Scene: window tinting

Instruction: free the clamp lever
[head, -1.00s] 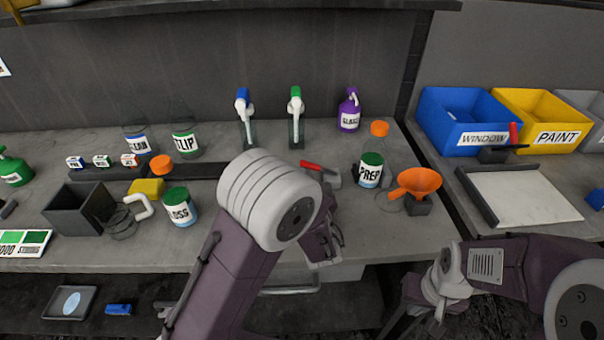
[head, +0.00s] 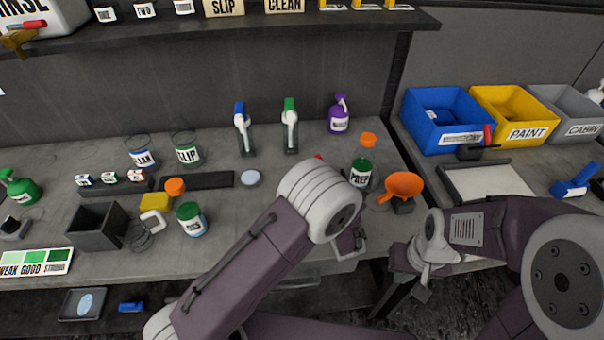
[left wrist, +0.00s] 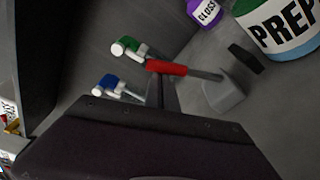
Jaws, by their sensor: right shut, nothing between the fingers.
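A clamp lever with a red handle (left wrist: 167,68) shows in the left wrist view, with its metal shaft running right toward a grey block (left wrist: 222,95). In the head view only a red tip (head: 318,157) shows above my left arm, which hides the rest. My left gripper (head: 350,242) is at the bench's front edge, partly behind its own arm. My right gripper (head: 420,290) is shut and empty, low in front of the bench, away from the lever.
The PREP jar (head: 361,173) and orange funnel (head: 403,187) stand right of my left arm. Spray bottles (head: 290,127) and a purple GLOSS bottle (head: 339,115) stand behind. Another red-handled tool (head: 487,135) lies by the blue bin (head: 445,118).

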